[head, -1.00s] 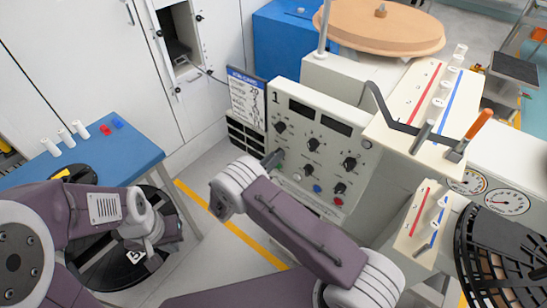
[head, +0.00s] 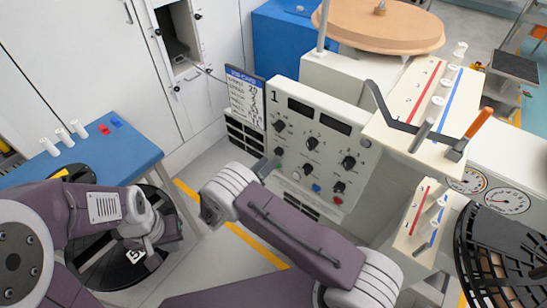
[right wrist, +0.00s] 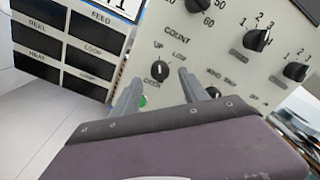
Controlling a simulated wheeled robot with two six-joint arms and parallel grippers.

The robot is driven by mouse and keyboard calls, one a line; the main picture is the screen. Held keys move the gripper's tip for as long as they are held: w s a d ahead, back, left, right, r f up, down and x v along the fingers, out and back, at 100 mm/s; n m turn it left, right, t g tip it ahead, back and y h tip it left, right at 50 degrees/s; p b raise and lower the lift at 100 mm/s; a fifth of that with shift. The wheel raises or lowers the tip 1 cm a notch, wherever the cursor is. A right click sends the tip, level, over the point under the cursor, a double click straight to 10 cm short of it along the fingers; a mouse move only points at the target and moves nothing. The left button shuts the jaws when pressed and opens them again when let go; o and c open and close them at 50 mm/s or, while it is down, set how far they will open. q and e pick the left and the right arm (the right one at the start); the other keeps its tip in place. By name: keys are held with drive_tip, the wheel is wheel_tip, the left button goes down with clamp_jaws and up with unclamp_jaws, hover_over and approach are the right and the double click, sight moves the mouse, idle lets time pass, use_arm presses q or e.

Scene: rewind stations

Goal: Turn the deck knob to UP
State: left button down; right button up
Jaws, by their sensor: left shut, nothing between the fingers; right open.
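The deck knob (right wrist: 159,70) is a small black knob on the cream control panel (right wrist: 228,75), with the words UP and LOW above it and DECK below. In the right wrist view its pale mark looks to point towards UP. It also shows small at the panel's left side in the head view (head: 278,152). My right gripper (right wrist: 158,88) is open, its two grey fingers apart on either side below the knob, seemingly not touching it. In the head view my arm hides most of that gripper. My left gripper (head: 153,245) is shut and empty, low at the left.
A green button (right wrist: 143,100) lies close by the left finger. Other knobs, such as the count knob (right wrist: 194,5) and a speed knob (right wrist: 257,39), sit on the same panel. A label rack (head: 245,133) stands left of it. A blue table (head: 120,160) is at the left.

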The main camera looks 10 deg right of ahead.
drive_tip(key=v, duration=0.5)
drive_tip(key=shift+s+a, duration=0.15)
drive_tip(key=s+d+r+m+g+y+p, duration=0.4)
drive_tip(key=s+d+m+g+y, duration=0.1)
drive_tip(key=s+d+m+g, duration=0.9)
drive_tip(key=s+a+r+m+t+y+p, duration=0.1)
drive_tip(key=s+a+r+m+t+y, duration=0.1)
drive_tip(key=m, duration=0.8)
drive_tip(key=s+a+r+m+t+y+p, duration=0.2)
drive_tip(key=r+m+y, duration=0.2)
drive_tip(key=m+y, duration=0.3)
drive_tip(key=m, duration=0.2)
drive_tip(key=shift+s+a+m, duration=0.2)
drive_tip(key=shift+s+m, duration=0.2)
